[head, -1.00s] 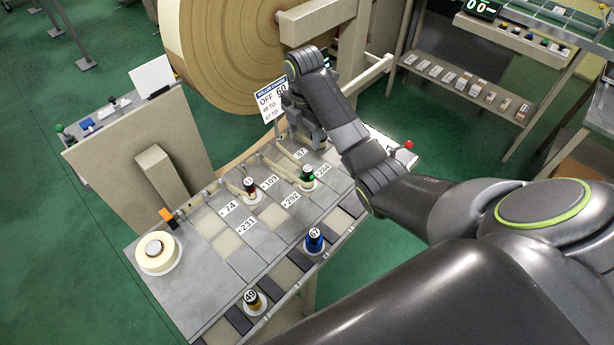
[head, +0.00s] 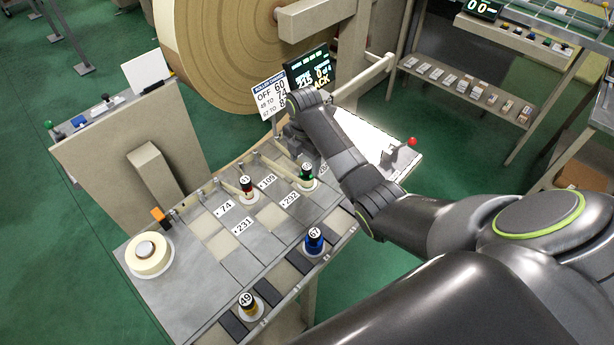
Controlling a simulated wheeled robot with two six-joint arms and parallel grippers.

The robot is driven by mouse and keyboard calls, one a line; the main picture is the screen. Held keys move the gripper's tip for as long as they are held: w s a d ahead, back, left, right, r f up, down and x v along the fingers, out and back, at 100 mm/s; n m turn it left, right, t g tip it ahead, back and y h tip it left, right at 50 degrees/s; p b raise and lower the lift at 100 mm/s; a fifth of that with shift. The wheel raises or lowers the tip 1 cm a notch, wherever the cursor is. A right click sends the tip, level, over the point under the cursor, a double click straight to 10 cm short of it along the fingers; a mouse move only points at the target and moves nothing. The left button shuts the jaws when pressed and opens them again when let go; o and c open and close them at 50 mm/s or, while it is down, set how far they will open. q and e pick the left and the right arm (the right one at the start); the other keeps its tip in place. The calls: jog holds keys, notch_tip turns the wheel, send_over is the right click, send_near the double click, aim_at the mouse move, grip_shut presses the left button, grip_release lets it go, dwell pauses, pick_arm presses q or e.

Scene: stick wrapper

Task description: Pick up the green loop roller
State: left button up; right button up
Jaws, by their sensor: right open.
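The green loop roller (head: 306,173) stands upright on a pale round base near the right end of the grey slotted table. It is a short spool with a dark numbered top. My right gripper (head: 293,142) is open and empty, above and slightly behind the roller, apart from it. My own wrist partly hides its fingers. My left gripper is not in view.
A red-and-black roller (head: 247,188) stands left of the green one. A tape roll (head: 150,254) lies at left. A sign (head: 270,95) and screen (head: 311,72) stand behind my gripper.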

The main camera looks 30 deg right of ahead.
aim_at(307, 173)
jog(key=shift+s+d+f, duration=0.1)
jog(key=shift+s+f, duration=0.05)
jog(key=shift+f, duration=0.2)
jog(key=f, duration=0.1)
jog(key=f+p, duration=0.1)
jog(key=f, duration=0.1)
jog(key=shift+s+d+f, duration=0.2)
jog(key=shift+f, duration=0.55)
jog(key=c, duration=1.1)
